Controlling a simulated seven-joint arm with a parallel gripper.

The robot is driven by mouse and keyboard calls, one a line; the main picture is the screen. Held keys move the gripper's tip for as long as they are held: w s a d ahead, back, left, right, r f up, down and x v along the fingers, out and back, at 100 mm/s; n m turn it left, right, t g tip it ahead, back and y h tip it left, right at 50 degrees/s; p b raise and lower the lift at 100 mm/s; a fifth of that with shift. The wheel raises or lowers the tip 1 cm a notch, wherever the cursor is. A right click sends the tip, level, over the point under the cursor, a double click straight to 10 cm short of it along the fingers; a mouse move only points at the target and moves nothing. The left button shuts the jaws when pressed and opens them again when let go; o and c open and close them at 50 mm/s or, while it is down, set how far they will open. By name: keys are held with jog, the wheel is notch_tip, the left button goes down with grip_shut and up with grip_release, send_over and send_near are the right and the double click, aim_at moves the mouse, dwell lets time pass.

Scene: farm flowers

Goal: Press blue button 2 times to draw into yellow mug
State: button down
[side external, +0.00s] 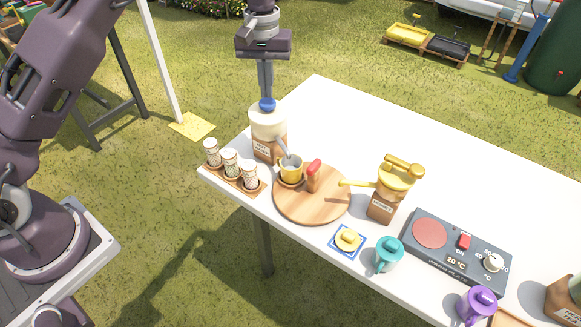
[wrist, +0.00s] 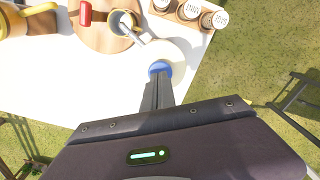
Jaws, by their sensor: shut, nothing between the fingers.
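The blue button (side external: 267,104) is the round top of a cream dispenser (side external: 268,125) with a wooden base at the table's left end. My gripper (side external: 266,97) is shut and empty, pointing down with its fingertips at the button. The button also shows in the wrist view (wrist: 160,68), right at my fingertips. I cannot tell whether they press it or only touch it. The yellow mug (side external: 291,170) stands under the dispenser's grey spout (side external: 284,148), on the round wooden board (side external: 325,208). The mug's contents are too small to tell.
A rack of three jars (side external: 230,164) stands left of the mug. A red-handled piece (side external: 314,173) stands on the board. The back of the table is clear.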

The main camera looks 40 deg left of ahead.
jog(key=shift+f, duration=1.3)
jog(key=shift+r, duration=1.35)
dwell(1.3)
jog(key=shift+r, duration=3)
